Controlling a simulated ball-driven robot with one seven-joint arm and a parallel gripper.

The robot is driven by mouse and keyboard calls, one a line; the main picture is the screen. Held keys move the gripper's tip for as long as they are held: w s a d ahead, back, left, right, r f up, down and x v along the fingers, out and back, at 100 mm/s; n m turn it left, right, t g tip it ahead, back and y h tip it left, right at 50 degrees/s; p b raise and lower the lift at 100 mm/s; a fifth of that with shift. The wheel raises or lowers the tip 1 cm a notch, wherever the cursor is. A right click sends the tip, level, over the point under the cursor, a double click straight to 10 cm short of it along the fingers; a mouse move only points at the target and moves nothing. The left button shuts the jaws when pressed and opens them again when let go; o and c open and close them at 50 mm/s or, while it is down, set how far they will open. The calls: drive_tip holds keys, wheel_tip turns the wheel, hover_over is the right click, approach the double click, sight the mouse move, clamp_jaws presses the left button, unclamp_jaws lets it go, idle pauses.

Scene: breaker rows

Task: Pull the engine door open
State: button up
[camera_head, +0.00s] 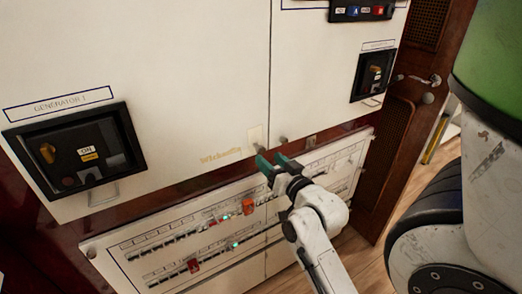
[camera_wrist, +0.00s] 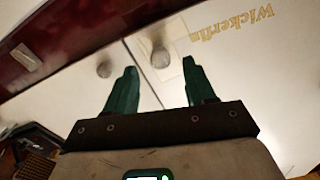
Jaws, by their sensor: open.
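Two white cabinet doors, the left one (camera_head: 190,80) and the right one (camera_head: 320,60), meet at a vertical seam. No engine label is legible, so I cannot tell which is the engine door. Both look closed. In the wrist view, one small round knob (camera_wrist: 160,55) lies just ahead of the gap between my fingertips. Another knob (camera_wrist: 104,68) lies beyond the left finger. My gripper (camera_head: 271,160) has green fingers and is open and empty at the doors' lower edge, near the seam. The fingers also show in the wrist view (camera_wrist: 160,72). Contact is unclear.
A white panel with rows of breaker switches (camera_head: 225,222) lies below the doors. A black generator control box (camera_head: 75,150) is at left, and another (camera_head: 373,74) at right. A brown wooden door (camera_head: 405,120) with a handle stands at right. Wooden floor shows at lower right.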

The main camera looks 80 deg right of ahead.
sight(262, 152)
drive_tip(key=shift+x, duration=2.95)
drive_tip(key=shift+f, duration=0.1)
drive_tip(key=shift+c, duration=0.4)
clamp_jaws()
drive_tip(key=shift+a, duration=0.1)
